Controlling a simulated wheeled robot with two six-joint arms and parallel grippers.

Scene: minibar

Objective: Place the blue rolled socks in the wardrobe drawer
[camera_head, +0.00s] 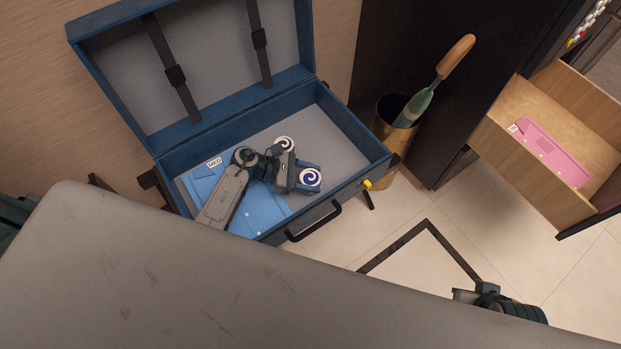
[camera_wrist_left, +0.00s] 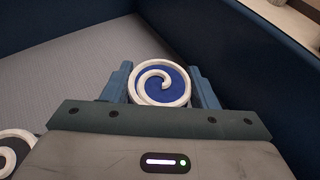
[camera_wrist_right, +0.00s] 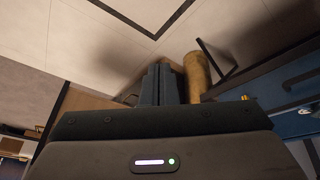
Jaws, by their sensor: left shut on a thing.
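The blue rolled socks (camera_head: 311,177), a white-edged roll with a blue spiral, are inside the open suitcase near its front right side. My left gripper (camera_head: 304,179) is shut on them; in the left wrist view the roll (camera_wrist_left: 160,83) sits between the two fingers. I cannot tell whether they touch the suitcase floor. The wardrobe drawer (camera_head: 520,172) is pulled open at the right, with a pink folded garment (camera_head: 548,152) inside. My right gripper (camera_wrist_right: 159,84) looks shut and empty in its wrist view, its fingers close together over the floor.
The blue suitcase (camera_head: 350,127) has its lid up. A blue folded garment (camera_head: 262,209) and a dark-spiral roll (camera_head: 284,143) lie in it. A brass stand (camera_head: 385,120) with an umbrella (camera_head: 432,90) stands between suitcase and wardrobe.

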